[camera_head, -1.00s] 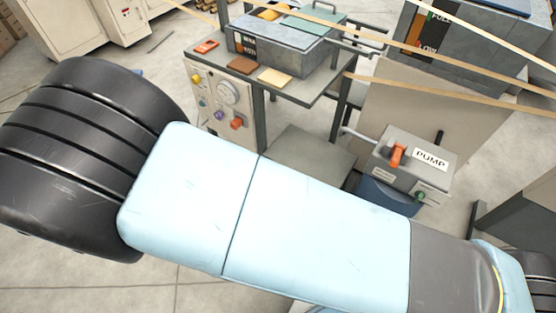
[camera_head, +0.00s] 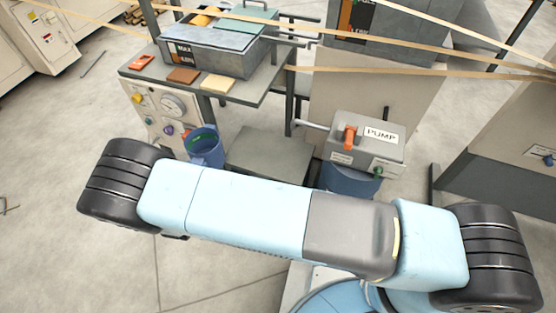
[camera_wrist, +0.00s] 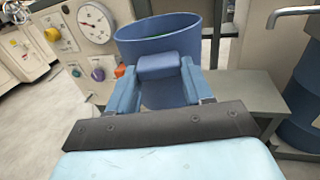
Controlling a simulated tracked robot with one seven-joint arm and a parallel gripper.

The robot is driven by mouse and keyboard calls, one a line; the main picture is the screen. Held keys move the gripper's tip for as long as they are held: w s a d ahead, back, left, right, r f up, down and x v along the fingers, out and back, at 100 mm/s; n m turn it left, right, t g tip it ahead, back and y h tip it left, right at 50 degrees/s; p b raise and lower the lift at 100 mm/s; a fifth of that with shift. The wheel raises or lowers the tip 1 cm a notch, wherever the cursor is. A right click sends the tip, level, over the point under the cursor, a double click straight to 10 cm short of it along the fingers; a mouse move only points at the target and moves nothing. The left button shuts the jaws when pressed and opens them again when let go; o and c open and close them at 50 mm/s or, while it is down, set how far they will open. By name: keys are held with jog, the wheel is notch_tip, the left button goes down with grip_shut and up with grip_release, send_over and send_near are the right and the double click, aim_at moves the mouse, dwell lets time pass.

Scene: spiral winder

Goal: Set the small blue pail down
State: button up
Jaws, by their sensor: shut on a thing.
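The small blue pail (camera_wrist: 160,42) is upright in the wrist view, directly ahead of my gripper (camera_wrist: 161,75). My gripper is shut on a blue block-like part at the pail's near side. The pail also shows in the head view (camera_head: 206,150), just beyond my arm and in front of the control panel. Its lower part and my gripper are hidden behind the arm in the head view. I cannot tell whether anything supports its bottom.
A low grey shelf (camera_head: 268,155) lies right of the pail. Beyond it stands the pump box (camera_head: 365,142) over a blue drum (camera_head: 349,181). The control panel (camera_head: 150,112) with gauge and knobs is close behind the pail. Open floor (camera_head: 60,250) lies to the left.

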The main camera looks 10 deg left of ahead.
jog(key=w+d+f+m+h, duration=0.1)
jog(key=w+d+f, duration=0.35)
jog(key=d, duration=0.45)
jog(key=w+d+f+h, duration=0.1)
jog(key=w+d+f, duration=0.35)
jog(key=d, duration=0.45)
jog(key=w+d+f+m, duration=0.1)
jog(key=w+d+f, duration=0.35)
jog(key=d, duration=0.55)
jog(key=w+d+r+n+y, duration=0.2)
jog(key=w+r+n+y, duration=0.15)
jog(key=w, duration=0.65)
jog(key=shift+g+y, duration=0.3)
jog(key=shift+y, duration=0.15)
jog(key=f, duration=1)
jog(key=shift+w+f, duration=0.25)
jog(key=shift+w, duration=0.05)
jog(key=o, duration=1.1)
jog(key=shift+f, duration=0.1)
